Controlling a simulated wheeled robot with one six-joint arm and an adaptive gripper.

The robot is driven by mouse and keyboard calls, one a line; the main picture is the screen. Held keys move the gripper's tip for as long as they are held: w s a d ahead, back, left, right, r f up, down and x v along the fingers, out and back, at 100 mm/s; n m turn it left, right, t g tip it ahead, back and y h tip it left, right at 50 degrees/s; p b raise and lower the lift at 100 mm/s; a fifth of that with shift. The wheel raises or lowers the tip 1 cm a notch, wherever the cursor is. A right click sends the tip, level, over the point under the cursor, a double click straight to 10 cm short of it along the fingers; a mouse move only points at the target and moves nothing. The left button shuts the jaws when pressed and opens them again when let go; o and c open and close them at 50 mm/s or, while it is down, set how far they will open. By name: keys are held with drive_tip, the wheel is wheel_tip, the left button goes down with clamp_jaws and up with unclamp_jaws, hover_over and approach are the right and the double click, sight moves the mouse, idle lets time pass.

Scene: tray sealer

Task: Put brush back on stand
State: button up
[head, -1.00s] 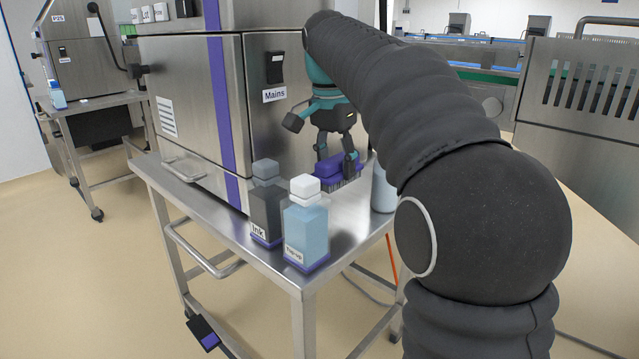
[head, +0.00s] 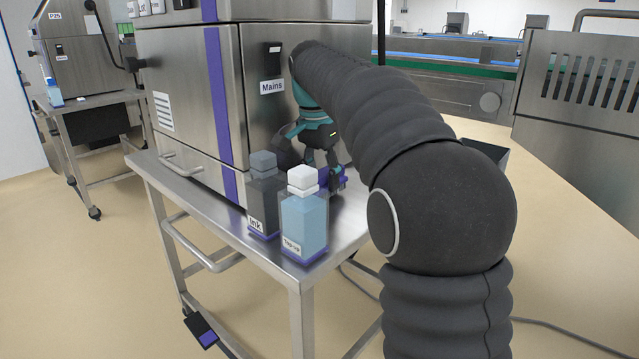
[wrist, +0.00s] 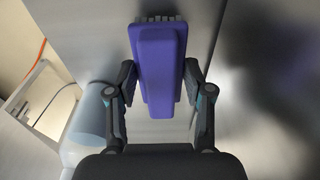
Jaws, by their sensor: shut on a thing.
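The brush is a purple block with pale bristles along its far edge. It fills the upper middle of the wrist view (wrist: 162,62), held between the two fingers of my gripper (wrist: 160,84). In the head view my gripper (head: 327,178) is low over the steel table (head: 195,207), in front of the machine. Only a little purple of the brush (head: 343,178) shows there beside the fingers. I cannot tell whether the brush touches the tabletop. I cannot make out a stand in either view.
A dark ink bottle (head: 263,200) and a light-blue bottle (head: 303,225) stand just in front of my gripper. A pale container (wrist: 88,125) is at lower left in the wrist view. The steel machine (head: 185,90) stands behind. The table's front-left strip is clear.

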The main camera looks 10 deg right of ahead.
drive_tip(key=shift+w+a+f, duration=0.1)
drive_tip(key=shift+w+f, duration=0.05)
drive_tip(key=shift+f, duration=0.35)
drive_tip(key=shift+f, duration=0.1)
drive_tip(key=o, duration=1.2)
wheel_tip(320, 180, up, 12)
drive_tip(key=a+p, duration=0.1)
drive_tip(key=p, duration=0.3)
drive_tip(key=shift+s, duration=0.4)
drive_tip(key=shift+a, duration=0.1)
